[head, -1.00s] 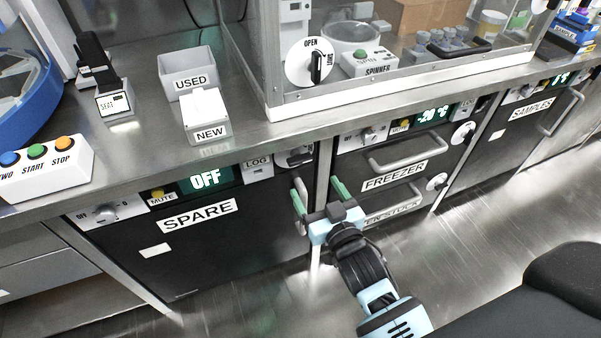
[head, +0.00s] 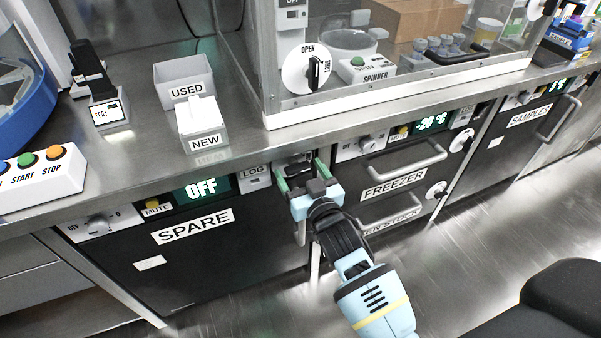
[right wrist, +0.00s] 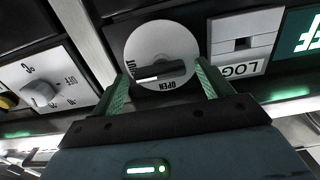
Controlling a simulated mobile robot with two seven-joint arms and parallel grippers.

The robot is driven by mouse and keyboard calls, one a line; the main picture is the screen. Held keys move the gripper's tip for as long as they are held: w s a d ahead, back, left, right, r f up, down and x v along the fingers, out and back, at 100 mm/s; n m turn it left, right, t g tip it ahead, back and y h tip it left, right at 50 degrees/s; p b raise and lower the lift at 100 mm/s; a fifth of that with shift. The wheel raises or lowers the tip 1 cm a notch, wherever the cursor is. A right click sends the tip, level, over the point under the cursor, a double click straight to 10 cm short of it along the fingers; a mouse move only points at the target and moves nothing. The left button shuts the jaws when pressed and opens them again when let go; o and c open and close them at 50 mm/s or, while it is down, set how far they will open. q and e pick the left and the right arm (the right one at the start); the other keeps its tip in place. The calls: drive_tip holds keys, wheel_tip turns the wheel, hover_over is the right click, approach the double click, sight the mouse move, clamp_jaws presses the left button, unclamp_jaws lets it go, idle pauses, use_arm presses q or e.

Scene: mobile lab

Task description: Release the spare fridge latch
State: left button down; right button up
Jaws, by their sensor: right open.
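The spare fridge (head: 230,255) is the dark door labelled SPARE, with its display reading OFF. Its latch (head: 293,157) is at the top right of its panel, partly covered by my gripper. In the right wrist view the latch is a white disc (right wrist: 162,45) with a black bar knob (right wrist: 168,74), seen upside down. The knob's white mark points toward the lettering at the disc's left, apparently SHUT. My right gripper (head: 300,170) is open, its green fingers on either side of the knob, apart from it as far as I can tell. My left gripper is not in view.
The freezer (head: 395,185) with its handles and latches stands right of the spare fridge. A vertical door handle (head: 301,232) is under my gripper. The worktop above holds the NEW box (head: 207,143), the USED box (head: 186,93) and a glass-fronted enclosure.

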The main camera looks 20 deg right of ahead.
drive_tip(key=shift+w, duration=0.15)
drive_tip(key=shift+c, duration=0.2)
drive_tip(key=c, duration=0.9)
drive_tip(key=shift+c, duration=0.2)
